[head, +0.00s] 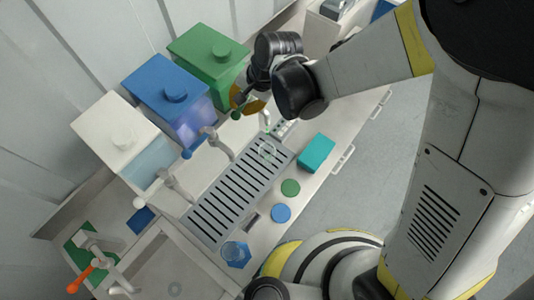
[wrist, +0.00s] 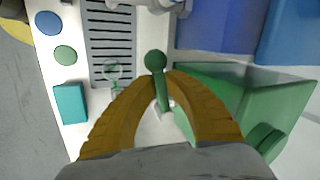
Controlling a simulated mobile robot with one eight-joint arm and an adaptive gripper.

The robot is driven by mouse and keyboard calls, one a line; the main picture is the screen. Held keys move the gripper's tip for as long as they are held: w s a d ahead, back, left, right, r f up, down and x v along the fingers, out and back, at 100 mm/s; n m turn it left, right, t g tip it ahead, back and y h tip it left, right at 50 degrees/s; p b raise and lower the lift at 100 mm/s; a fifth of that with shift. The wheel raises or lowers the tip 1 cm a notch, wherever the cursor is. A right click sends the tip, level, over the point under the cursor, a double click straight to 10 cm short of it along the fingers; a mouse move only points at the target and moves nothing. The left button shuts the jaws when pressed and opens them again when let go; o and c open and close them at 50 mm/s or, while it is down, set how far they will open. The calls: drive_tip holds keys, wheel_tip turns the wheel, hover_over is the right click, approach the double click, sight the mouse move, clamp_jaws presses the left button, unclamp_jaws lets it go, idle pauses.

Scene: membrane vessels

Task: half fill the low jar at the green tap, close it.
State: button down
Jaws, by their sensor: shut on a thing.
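The green tank (head: 212,55) stands at the back, and its clear green wall also shows in the wrist view (wrist: 235,105). My gripper (head: 246,98) is at the front of this tank. In the wrist view its yellow-brown fingers (wrist: 160,80) are shut around the green tap lever (wrist: 156,75), whose round knob sticks out beyond them. A clear jar (head: 267,151) stands on the slotted grate below the tap; it also shows in the wrist view (wrist: 112,71), with a thin greenish streak beside it. Its fill level is too small to tell. It looks uncovered.
A green disc (head: 290,187), a blue disc (head: 281,212) and a teal box (head: 316,152) lie in front of the grate (head: 236,190). Blue (head: 168,95) and white (head: 115,135) tanks with taps stand left.

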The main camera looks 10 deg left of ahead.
drive_tip(key=shift+w+d+n+g+b, duration=0.1)
drive_tip(key=shift+d+n+g+b, duration=0.3)
drive_tip(key=shift+n, duration=0.6)
drive_tip(key=shift+s+d+n+g+b, duration=0.1)
drive_tip(key=shift+d+n+g+b, duration=0.3)
drive_tip(key=shift+n, duration=0.6)
drive_tip(key=shift+w+d+n+g+b, duration=0.1)
drive_tip(key=shift+d+n+g+b, duration=0.3)
drive_tip(key=shift+n, duration=0.6)
drive_tip(key=shift+d, duration=0.15)
idle(4.8)
